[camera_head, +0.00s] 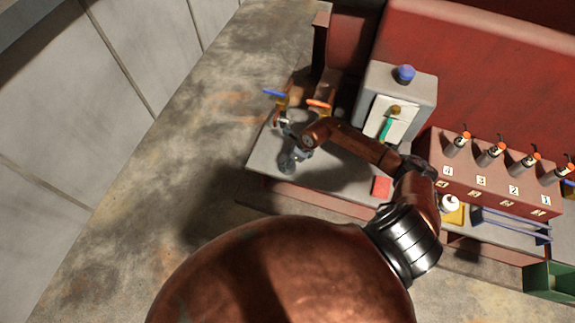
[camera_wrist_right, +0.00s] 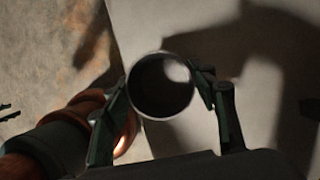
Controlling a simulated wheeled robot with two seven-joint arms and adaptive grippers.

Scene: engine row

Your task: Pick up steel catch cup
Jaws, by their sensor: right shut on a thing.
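The steel catch cup (camera_wrist_right: 160,86) shows in the right wrist view as a round, open-topped metal cup with a dark inside and a bright rim. My right gripper (camera_wrist_right: 165,95) is shut on it, one finger on each side of its wall. In the head view the right gripper (camera_head: 296,153) reaches over the left end of the grey bench top, with the cup (camera_head: 288,164) at its tip, small and partly hidden. I cannot tell whether the cup touches the bench top.
Valves with a blue handle (camera_head: 273,93) and an orange handle (camera_head: 319,104) stand just behind the gripper. A grey box with a blue knob (camera_head: 404,74) stands behind my arm. A red numbered rack (camera_head: 490,186) and a green bin (camera_head: 552,283) are at right.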

